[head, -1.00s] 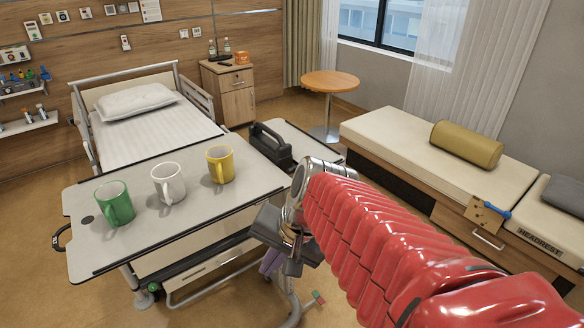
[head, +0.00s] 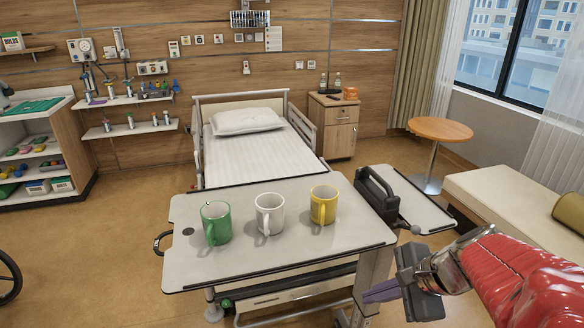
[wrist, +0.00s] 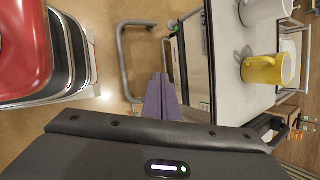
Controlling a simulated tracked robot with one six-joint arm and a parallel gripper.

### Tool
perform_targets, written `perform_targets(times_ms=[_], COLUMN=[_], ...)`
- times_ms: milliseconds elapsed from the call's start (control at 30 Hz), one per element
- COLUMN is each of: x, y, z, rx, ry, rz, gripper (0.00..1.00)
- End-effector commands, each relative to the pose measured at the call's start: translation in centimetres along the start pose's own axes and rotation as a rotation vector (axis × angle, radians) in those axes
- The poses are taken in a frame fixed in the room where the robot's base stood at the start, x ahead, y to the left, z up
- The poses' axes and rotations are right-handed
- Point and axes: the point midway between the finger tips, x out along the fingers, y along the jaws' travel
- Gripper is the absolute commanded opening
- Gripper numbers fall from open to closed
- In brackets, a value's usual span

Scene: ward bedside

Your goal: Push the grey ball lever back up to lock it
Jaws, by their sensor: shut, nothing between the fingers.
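My gripper (head: 370,296) is in the lower right of the head view, beside the right end of the overbed table (head: 190,262). Its purple fingers are shut and empty, pointing left and slightly down. The closed fingers also show in the wrist view (wrist: 160,92), near the table's edge and metal frame. A small pale grey ball (head: 415,229) shows just above my wrist in the head view. I cannot tell whether it is the lever's ball, and no lever arm shows clearly. The wrist view shows no grey ball that I can make out.
Green (head: 216,223), white (head: 269,214) and yellow (head: 323,205) mugs stand on the table. A bed (head: 265,150) stands behind.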

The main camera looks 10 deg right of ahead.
Motion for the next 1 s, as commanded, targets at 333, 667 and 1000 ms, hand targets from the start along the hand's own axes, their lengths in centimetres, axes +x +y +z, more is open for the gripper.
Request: perform_targets(times_ms=[333, 667, 1000], x=[-1.4, -5.5, -8.1], y=[-1.8, -3.2, -3.0], z=[-4.4, -12.4, -16.6], rx=[0.494, 1.111, 1.38], ry=[-0.077, -0.216, -0.306], rz=[-0.187, -0.484, -0.642], gripper=[0.0, 0.0, 0.0])
